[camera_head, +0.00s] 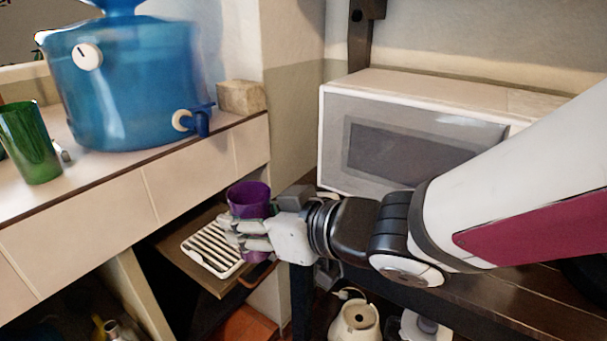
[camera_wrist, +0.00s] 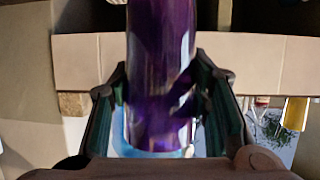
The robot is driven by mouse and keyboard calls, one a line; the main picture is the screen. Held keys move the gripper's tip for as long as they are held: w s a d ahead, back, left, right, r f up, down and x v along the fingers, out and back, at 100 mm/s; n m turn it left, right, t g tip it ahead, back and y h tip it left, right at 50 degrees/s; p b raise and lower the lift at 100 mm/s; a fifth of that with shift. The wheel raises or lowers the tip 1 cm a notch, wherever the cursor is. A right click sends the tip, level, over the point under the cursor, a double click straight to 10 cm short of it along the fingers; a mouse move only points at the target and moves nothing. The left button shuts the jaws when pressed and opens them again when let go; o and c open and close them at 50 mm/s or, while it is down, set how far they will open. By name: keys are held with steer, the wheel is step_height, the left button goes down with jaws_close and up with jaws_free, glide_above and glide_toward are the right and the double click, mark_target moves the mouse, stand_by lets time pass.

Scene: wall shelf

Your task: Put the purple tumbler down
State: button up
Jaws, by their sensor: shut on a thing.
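The purple tumbler (camera_head: 249,198) is held in my gripper (camera_head: 243,236), over the right part of a low wooden shelf board in the head view. In the wrist view the tumbler (camera_wrist: 160,75) fills the middle, between the two dark fingers of my gripper (camera_wrist: 165,110). The head view does not show clearly whether its base touches anything.
A white slatted rack (camera_head: 207,252) lies on the low shelf board (camera_head: 172,243). Above it, a tiled ledge (camera_head: 190,178) carries a blue dispenser (camera_head: 125,85), a green tumbler (camera_head: 30,143) and a tan block (camera_head: 241,97). A white microwave (camera_head: 420,135) stands to the right.

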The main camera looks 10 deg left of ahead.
steer(key=shift+s+a+f+n+g+b, duration=0.3)
steer(key=shift+s+a+f+n+g, duration=0.15)
steer(key=shift+s+f, duration=0.2)
steer(key=p, duration=0.3)
steer(key=shift+w+a+r, duration=0.25)
steer(key=shift+w+a, duration=0.15)
steer(key=w+p, duration=0.1)
steer(key=p, duration=0.1)
steer(key=shift+a+f+p, duration=0.25)
steer(key=shift+a+p, duration=0.05)
steer(key=shift+a, duration=0.1)
steer(key=shift+y, duration=0.3)
steer(key=w+a, duration=0.3)
steer(key=w+a+f, duration=0.1)
steer(key=w+a, duration=0.2)
steer(key=w+a+b, duration=0.1)
steer(key=w+a, duration=0.2)
steer(key=shift+w+a+f, duration=0.1)
steer(key=shift+w+f, duration=0.1)
steer(key=shift+f+b, duration=0.55)
steer(key=shift+f, duration=1.2)
steer(key=shift+f, duration=0.1)
steer(key=o, duration=1.4)
steer(key=shift+f, duration=0.1)
steer(key=shift+o, duration=0.2)
